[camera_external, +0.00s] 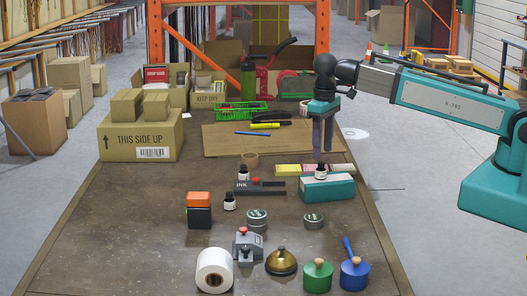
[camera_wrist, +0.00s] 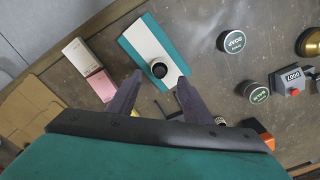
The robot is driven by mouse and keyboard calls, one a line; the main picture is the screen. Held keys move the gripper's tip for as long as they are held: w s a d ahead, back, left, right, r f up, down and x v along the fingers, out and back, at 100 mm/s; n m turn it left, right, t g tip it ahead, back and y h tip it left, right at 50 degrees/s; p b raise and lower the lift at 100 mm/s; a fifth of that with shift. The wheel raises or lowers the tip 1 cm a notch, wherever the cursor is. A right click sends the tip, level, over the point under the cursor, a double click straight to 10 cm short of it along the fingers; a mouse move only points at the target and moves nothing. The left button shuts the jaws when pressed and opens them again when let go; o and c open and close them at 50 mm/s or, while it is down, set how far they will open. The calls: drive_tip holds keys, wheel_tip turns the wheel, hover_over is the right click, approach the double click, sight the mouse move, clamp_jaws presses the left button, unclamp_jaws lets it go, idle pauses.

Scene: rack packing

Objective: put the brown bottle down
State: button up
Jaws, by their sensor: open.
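A small dark bottle with a white label (camera_external: 321,171) stands upright on the teal and white box (camera_external: 328,190). It looks like the brown bottle, though its brown is hard to make out. In the wrist view its round dark top (camera_wrist: 158,69) shows over the white strip of the box (camera_wrist: 135,36). My gripper (camera_external: 322,158) points down just above this bottle. In the wrist view my gripper (camera_wrist: 160,82) has its fingers spread with a clear gap, the bottle top just beyond the tips. Nothing is held.
Two similar small bottles stand to the left, one by the black INK pad (camera_external: 258,188) and one nearer (camera_external: 229,201). Two round tins (camera_external: 257,219) stand in front. Pink and yellow blocks (camera_external: 288,171) lie behind the box. The table's left front is bare.

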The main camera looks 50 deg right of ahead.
sight(322, 163)
drive_tip(key=shift+r+b, duration=0.35)
drive_tip(key=shift+r, duration=2.35)
drive_tip(key=s+d+f+m+g+y+p, duration=0.1)
drive_tip(key=s+d+f+m+g+p, duration=0.2)
drive_tip(key=d+f, duration=0.65)
drive_tip(key=s+d+f+m+g+y+p, duration=0.15)
drive_tip(key=s+d+f+p, duration=0.35)
drive_tip(key=d+f, duration=0.5)
drive_tip(key=s+d+f+n+b, duration=0.1)
drive_tip(key=s+f+b, duration=0.1)
drive_tip(key=s+f, duration=0.5)
drive_tip(key=s+d+f+n+g+h+b, duration=0.1)
drive_tip(key=s+f+b, duration=0.2)
drive_tip(key=s+f, duration=0.5)
drive_tip(key=s+d+f+n+h+b, duration=0.1)
drive_tip(key=s+f+b, duration=0.2)
drive_tip(key=s+f, duration=0.4)
wheel_tip(322, 163, down, 9)
drive_tip(key=shift+s+d+r, duration=0.15)
drive_tip(key=shift+s, duration=0.2)
drive_tip(key=shift+o, duration=0.4)
drive_tip(key=shift+h, duration=0.25)
